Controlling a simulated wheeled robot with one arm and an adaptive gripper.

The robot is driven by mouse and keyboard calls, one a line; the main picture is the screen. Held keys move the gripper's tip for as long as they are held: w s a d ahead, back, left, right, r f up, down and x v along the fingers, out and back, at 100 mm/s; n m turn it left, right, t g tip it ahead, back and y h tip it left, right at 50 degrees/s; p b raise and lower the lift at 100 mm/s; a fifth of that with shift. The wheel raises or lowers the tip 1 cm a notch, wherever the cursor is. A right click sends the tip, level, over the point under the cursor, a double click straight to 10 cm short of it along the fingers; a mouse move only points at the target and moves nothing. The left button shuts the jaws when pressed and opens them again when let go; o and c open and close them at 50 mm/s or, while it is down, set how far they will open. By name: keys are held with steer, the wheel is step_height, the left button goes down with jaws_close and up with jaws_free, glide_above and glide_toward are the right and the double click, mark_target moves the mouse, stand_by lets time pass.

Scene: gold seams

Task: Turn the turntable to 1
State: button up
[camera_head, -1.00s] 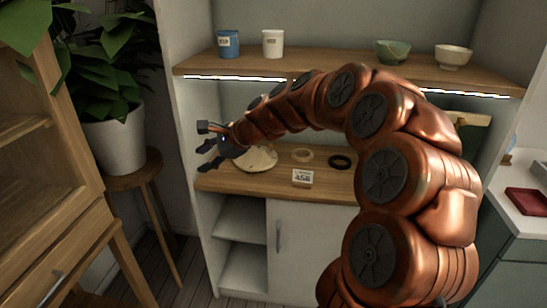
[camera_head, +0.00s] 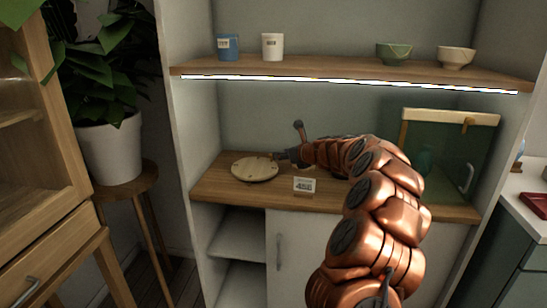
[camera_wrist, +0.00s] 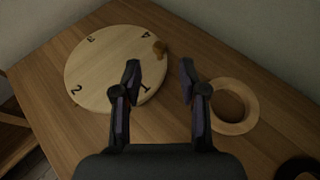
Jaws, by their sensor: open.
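The turntable (camera_head: 250,170) is a round pale wooden disc on the cabinet's counter. In the wrist view the turntable (camera_wrist: 110,70) carries dark numerals: 4 and 3 on the far side, 2 at the left, 1 on the near right. In the head view my gripper (camera_head: 283,157) is at the disc's right edge.
A pale wooden ring (camera_wrist: 246,106) lies right of my gripper, and part of a dark ring (camera_wrist: 297,168) shows beyond it. A small sign card (camera_head: 304,185) stands at the counter's front. A shelf (camera_head: 340,73) with cups and bowls hangs above. A green panel (camera_head: 450,150) stands at the right.

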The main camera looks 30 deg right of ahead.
mark_target(273, 163)
steer(key=b+x, duration=0.1)
steer(key=x, duration=0.4)
steer(key=shift+w+f, duration=0.25)
steer(key=shift+w, duration=0.05)
steer(key=shift+w+a, duration=0.1)
steer(key=shift+w, duration=0.3)
jaws_close()
